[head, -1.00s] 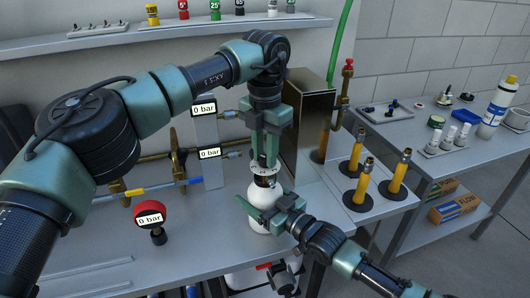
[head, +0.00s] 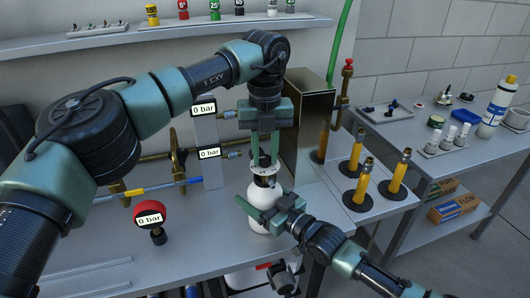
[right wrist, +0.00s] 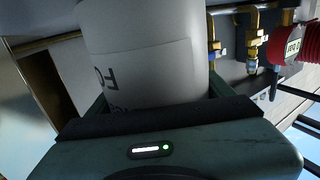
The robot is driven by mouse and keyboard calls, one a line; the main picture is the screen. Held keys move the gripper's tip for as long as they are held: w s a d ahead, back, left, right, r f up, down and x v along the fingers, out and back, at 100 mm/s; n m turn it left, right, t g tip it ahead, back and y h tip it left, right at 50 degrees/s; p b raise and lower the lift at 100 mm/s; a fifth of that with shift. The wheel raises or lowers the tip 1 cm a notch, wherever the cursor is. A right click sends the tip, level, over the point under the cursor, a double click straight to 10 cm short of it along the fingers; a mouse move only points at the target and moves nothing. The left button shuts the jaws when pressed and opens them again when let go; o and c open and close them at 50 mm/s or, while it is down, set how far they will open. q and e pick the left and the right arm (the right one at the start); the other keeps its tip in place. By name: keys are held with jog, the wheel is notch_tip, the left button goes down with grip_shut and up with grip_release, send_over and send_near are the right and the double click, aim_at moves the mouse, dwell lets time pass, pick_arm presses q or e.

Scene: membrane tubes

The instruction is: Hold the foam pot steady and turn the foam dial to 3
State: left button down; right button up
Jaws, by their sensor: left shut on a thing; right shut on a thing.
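The foam pot (head: 258,219) is a white, rounded bottle standing upright on the bench in front of the metal box. Its dial (head: 264,170) is a pale disc on a dark neck at the top. My left gripper (head: 265,162) points straight down and is shut on the dial. My right gripper (head: 265,211) comes in from the lower right and is shut around the pot's body. In the right wrist view the pot (right wrist: 150,55) fills the space between the fingers, with part of its lettering showing. The dial's setting is too small to read.
A red gauge (head: 149,214) reading 0 bar stands to the left. Brass pipework and two 0 bar displays (head: 209,153) are behind. The metal box (head: 308,125) and several yellow tubes on black bases (head: 361,187) stand close on the right. The bench's front left is mostly clear.

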aim_at(264, 157)
pick_arm(q)
jog(key=shift+w+a+n, duration=0.1)
jog(key=shift+w+n, duration=0.1)
jog(key=shift+n, duration=0.3)
pick_arm(e)
jog(key=shift+s+a, duration=0.1)
pick_arm(q)
jog(key=c, duration=1.3)
grip_release()
jog(key=shift+c, duration=0.2)
jog(key=shift+o, duration=1)
jog(key=shift+s, duration=0.1)
notch_tip(264, 157, up, 12)
pick_arm(e)
jog(key=o, duration=2)
